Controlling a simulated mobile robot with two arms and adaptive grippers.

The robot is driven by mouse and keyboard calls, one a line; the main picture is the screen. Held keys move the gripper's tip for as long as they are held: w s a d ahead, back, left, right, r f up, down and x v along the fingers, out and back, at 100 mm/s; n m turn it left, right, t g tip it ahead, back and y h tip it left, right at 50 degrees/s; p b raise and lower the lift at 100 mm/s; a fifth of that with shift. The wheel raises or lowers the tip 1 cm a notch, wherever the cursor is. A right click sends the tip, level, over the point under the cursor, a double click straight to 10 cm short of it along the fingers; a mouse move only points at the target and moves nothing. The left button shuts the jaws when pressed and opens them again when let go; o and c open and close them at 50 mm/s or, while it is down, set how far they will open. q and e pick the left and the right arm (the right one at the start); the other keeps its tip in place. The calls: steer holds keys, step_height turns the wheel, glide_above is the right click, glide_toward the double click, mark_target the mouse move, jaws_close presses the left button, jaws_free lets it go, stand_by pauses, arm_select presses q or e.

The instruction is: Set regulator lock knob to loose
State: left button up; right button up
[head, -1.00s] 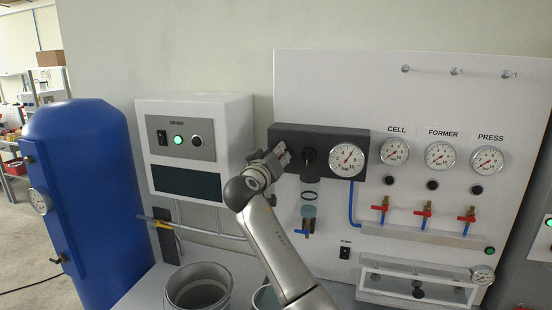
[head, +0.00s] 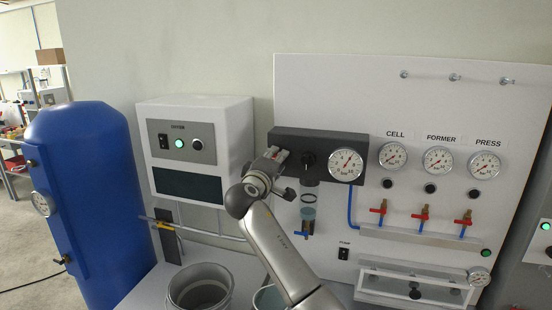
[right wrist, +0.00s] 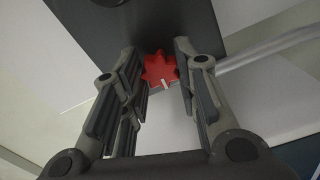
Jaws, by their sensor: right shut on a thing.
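A red star-shaped knob (right wrist: 157,66) with a white mark sits at the edge of a dark block in the right wrist view. I take it to be the regulator lock knob. My right gripper (right wrist: 161,62) has a finger on each side of it and is shut on it. In the head view my right gripper (head: 280,172) is at the left end of the dark regulator block (head: 328,140), and the red knob is hidden there. The block carries a black knob (head: 308,160) and a round gauge (head: 346,165). My left gripper is not in view.
A white dryer box (head: 235,130) and a blue tank (head: 85,190) stand to the left. A grey bucket (head: 200,275) is below. Gauges and red-handled valves (head: 421,216) are on the white panel (head: 330,85) to the right.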

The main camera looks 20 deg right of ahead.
steer(key=shift+n, duration=0.4)
steer(key=o, duration=1)
steer(key=shift+a, duration=0.1)
steer(key=v, duration=1.2)
